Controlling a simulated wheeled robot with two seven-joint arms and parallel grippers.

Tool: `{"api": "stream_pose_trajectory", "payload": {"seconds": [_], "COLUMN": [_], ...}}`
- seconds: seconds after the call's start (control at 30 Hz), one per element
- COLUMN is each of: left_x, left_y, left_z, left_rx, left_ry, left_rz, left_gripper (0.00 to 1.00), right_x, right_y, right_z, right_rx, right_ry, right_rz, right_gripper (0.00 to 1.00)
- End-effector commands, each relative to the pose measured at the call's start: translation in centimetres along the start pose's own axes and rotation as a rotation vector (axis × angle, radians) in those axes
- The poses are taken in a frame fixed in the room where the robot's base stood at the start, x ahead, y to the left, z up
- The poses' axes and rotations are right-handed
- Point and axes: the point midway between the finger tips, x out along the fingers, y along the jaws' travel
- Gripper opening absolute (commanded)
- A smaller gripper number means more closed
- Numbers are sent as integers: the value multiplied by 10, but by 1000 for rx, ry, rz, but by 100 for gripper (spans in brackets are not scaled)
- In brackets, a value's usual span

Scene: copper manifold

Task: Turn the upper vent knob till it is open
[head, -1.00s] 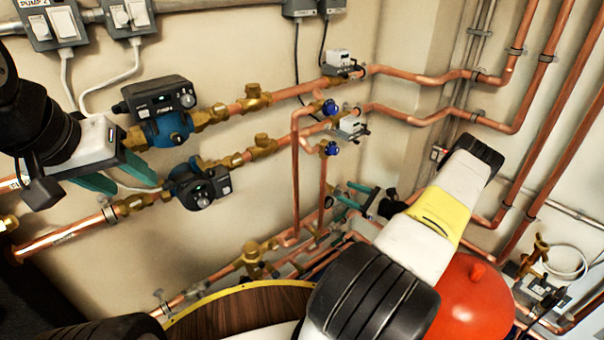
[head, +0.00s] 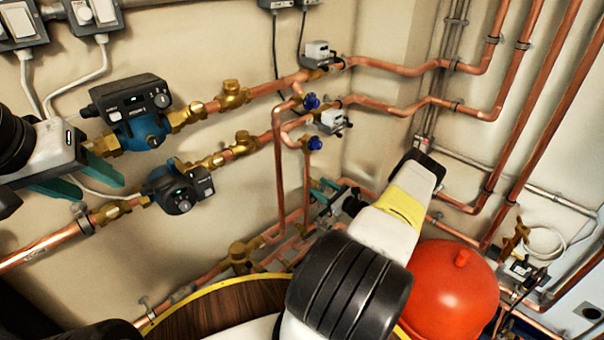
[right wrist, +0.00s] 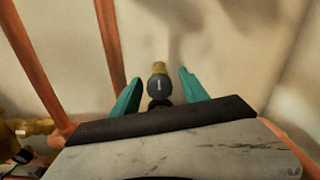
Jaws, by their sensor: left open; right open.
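Two blue knobs sit one above the other on the copper pipes in the head view, the upper knob (head: 311,101) and the lower knob (head: 315,143). My right gripper (head: 322,191) is open below both, near the wall. In the right wrist view a round dark grey knob with a white mark (right wrist: 157,86) on a brass stem stands between the open teal fingers of my right gripper (right wrist: 160,76), with gaps at both sides. I cannot tell which vent this is. My left gripper (head: 80,180) is open and empty at the left, close to the pumps.
An upper pump (head: 140,112) and a lower pump (head: 180,187) are on the pipes at left. Copper pipes (head: 279,175) run vertically beside my right gripper. Switch boxes (head: 18,25) are at upper left.

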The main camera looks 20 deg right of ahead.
Motion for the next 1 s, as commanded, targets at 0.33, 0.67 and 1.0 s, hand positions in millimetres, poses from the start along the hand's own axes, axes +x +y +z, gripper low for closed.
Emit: {"api": "stream_pose_trajectory", "payload": {"seconds": [0.33, 0.67, 1.0], "left_x": [0, 0, 0], "left_y": [0, 0, 0], "left_z": [0, 0, 0], "left_rx": [0, 0, 0], "left_ry": [0, 0, 0], "left_rz": [0, 0, 0], "left_gripper": [52, 52, 52], "right_x": [0, 0, -1], "right_y": [0, 0, 0], "right_z": [0, 0, 0], "right_rx": [0, -8, -146], "right_ry": [0, 0, -1], "right_rz": [0, 0, 0], "right_gripper": [23, 0, 0]}}
